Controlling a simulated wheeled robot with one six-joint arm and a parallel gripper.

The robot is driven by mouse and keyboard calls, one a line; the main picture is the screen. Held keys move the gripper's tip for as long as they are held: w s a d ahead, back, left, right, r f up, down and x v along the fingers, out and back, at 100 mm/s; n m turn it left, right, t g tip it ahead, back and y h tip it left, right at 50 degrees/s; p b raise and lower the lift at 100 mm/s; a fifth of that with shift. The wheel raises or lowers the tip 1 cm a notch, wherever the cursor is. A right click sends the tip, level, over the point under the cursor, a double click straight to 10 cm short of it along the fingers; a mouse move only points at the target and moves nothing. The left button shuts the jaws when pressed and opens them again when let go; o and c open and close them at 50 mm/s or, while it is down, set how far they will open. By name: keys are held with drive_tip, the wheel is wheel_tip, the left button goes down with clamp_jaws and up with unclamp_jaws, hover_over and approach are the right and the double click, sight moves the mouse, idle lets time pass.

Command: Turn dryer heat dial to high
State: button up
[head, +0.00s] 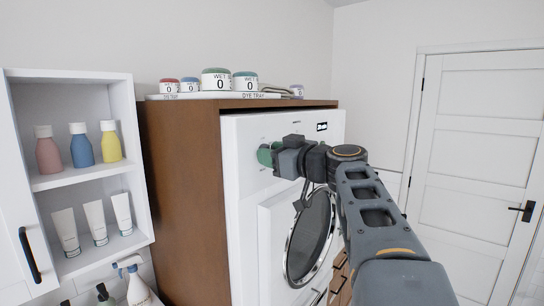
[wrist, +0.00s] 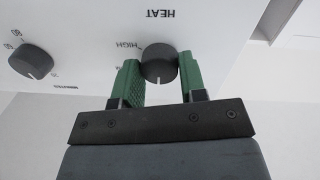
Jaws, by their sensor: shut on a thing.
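The white dryer (head: 240,180) stands in a brown wooden cabinet in the head view, with its round glass door (head: 309,238) below the control panel. My gripper (head: 268,155) is at the panel and hides the heat dial there. In the wrist view, which is upside down, the dark round heat dial (wrist: 158,63) sits beneath the HEAT label (wrist: 161,14). My gripper (wrist: 160,70) has its green fingers on both sides of the dial, shut on it. The HIGH mark (wrist: 128,48) is just left of the dial. A pale pointer line shows faintly at the dial's lower edge.
A second dial (wrist: 30,62), marked in minutes, is left of the heat dial in the wrist view. A dye tray with jars (head: 216,80) sits on top of the cabinet (head: 180,190). Shelves with bottles (head: 80,146) stand left; a white door (head: 478,150) is at right.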

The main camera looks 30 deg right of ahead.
drive_tip(key=m+b, duration=0.1)
drive_tip(key=m, duration=1)
drive_tip(key=m+g+y+b, duration=0.1)
drive_tip(key=m, duration=1)
drive_tip(key=shift+d+m, duration=0.1)
drive_tip(key=shift+m, duration=0.2)
idle(0.5)
drive_tip(key=o, duration=0.9)
drive_tip(key=b+v, duration=0.3)
drive_tip(key=v, duration=1)
drive_tip(key=shift+s+d+r, duration=0.15)
drive_tip(key=shift+s+d, duration=0.15)
